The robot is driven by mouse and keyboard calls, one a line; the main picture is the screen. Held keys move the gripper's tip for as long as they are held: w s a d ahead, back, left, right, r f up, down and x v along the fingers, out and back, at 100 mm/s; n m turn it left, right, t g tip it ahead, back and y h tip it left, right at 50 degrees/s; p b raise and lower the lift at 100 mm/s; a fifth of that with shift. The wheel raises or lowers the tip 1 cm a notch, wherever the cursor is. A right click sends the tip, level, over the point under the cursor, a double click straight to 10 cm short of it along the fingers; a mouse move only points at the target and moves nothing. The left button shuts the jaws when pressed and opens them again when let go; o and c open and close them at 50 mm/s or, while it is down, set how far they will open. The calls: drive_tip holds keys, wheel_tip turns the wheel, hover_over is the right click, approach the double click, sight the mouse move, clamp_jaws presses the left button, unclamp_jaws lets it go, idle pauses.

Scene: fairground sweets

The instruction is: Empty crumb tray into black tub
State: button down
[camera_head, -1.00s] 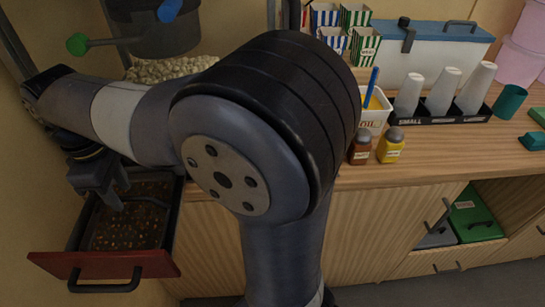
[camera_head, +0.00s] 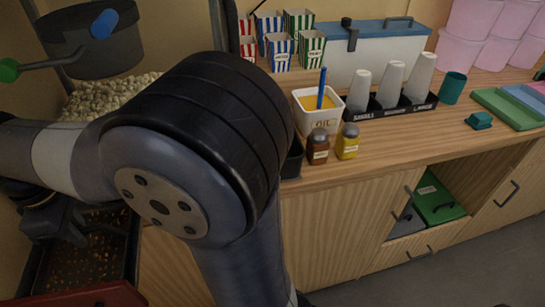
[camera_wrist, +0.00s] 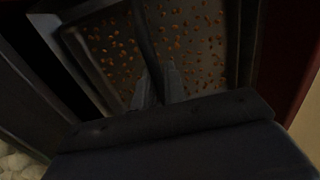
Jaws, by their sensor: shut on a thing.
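The crumb tray (camera_head: 92,262) is a dark shallow tray with orange-brown crumbs scattered over its floor. It sits in a pulled-out drawer with a red front (camera_head: 100,294) at the lower left of the head view. The wrist view shows the tray floor (camera_wrist: 195,45) with a dark bar (camera_wrist: 143,35) running across it. My gripper (camera_wrist: 160,85) is shut on that bar, and it also shows in the head view (camera_head: 78,238).
Popcorn (camera_head: 110,97) lies below a dark kettle (camera_head: 90,40) at the upper left. The counter holds an oil container (camera_head: 318,120), two small bottles (camera_head: 347,141), cup stacks (camera_head: 390,85) and a teal cup (camera_head: 452,88). An open cabinet holds a green box (camera_head: 437,200). Grey floor is clear at lower right.

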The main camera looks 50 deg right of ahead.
drive_tip(key=shift+r, duration=0.1)
wheel_tip(320, 180, up, 11)
drive_tip(key=p, duration=1)
idle(0.5)
